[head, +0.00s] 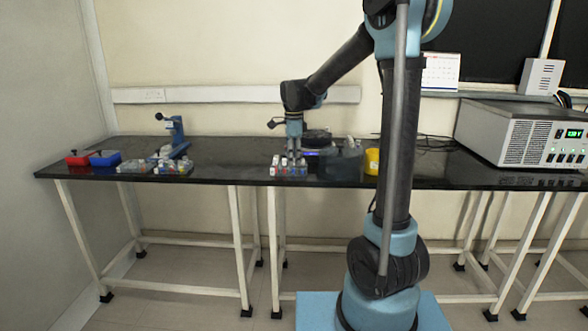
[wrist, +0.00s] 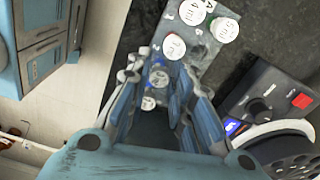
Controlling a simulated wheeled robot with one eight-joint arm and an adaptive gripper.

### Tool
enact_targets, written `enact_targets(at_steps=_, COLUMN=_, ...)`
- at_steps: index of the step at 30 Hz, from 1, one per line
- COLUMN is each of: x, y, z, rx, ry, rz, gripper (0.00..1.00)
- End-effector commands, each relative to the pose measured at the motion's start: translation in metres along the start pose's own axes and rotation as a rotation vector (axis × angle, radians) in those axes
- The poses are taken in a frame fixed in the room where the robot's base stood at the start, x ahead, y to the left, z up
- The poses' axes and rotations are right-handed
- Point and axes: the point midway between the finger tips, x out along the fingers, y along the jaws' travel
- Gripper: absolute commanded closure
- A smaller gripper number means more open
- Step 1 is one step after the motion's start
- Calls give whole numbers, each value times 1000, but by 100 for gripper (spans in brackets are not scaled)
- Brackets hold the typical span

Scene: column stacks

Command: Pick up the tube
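Several white-capped tubes stand upright in a small grey rack (wrist: 203,58) near the table's front edge; the rack area shows small in the head view (head: 289,171). My gripper (head: 294,155) points straight down over them. In the wrist view my gripper (wrist: 165,85) has its fingers apart, with a dark gap between them. One capped tube (wrist: 159,79) shows between the fingers, and a second cap (wrist: 148,103) lies nearer the palm. Another capped tube (wrist: 174,46) stands just beyond the fingertips. The fingers hide the tube bodies, and I see no grip on any tube.
A black device with a round top and knob (wrist: 262,100) stands close to the right of my gripper. A yellow container (head: 372,161) is further right. Red (head: 77,159) and blue (head: 104,159) trays and a blue stand (head: 177,137) are at the left.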

Motion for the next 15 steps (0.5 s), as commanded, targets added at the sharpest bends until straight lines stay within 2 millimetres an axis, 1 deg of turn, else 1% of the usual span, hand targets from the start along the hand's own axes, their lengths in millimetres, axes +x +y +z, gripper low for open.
enact_targets(at_steps=8, x=2, y=0, z=0, rx=0, ry=0, rz=0, gripper=79)
enact_targets(at_steps=9, x=2, y=0, z=0, rx=0, ry=0, rz=0, gripper=87)
enact_targets(at_steps=11, x=2, y=0, z=0, rx=0, ry=0, rz=0, gripper=93)
enact_targets(at_steps=15, x=2, y=0, z=0, rx=0, ry=0, rz=0, gripper=94)
